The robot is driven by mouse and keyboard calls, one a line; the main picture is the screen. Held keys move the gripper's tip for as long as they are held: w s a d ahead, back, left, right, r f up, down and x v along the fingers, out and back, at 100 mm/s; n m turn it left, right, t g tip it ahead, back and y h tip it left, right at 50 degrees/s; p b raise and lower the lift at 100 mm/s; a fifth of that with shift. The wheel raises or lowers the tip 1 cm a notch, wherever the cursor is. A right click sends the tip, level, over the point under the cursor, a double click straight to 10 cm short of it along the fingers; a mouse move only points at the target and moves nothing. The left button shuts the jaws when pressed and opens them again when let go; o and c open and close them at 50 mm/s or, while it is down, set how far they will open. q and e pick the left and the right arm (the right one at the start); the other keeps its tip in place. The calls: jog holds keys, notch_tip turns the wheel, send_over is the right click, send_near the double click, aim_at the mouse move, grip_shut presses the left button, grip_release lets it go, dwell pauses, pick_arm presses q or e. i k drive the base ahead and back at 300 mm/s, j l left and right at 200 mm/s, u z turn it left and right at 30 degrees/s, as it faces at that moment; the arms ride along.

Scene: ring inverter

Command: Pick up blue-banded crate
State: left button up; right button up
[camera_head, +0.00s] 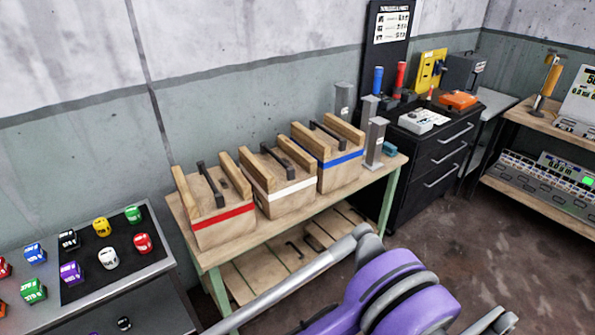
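The blue-banded crate (337,177) is a light wooden box with a blue stripe. It stands upright at the right end of a row of crates on a wooden bench (272,232). A dark bar handle and raised wooden sides show on its top. The white-banded crate (284,205) stands close on its left. The red-banded crate (225,232) is at the left end of the row. Purple and grey links of my arm are in front of the bench at the bottom. Neither of my grippers can be made out, and nothing touches the blue-banded crate.
Grey metal posts (375,142) stand just right of the blue-banded crate. A black drawer cabinet (440,160) holds tools to the right. A table with coloured cubes (108,258) is at the left. A shelf unit (540,190) is far right. Open floor (455,235) lies right of the bench.

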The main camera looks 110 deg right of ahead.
aim_at(337, 146)
jog(key=z, duration=3.7)
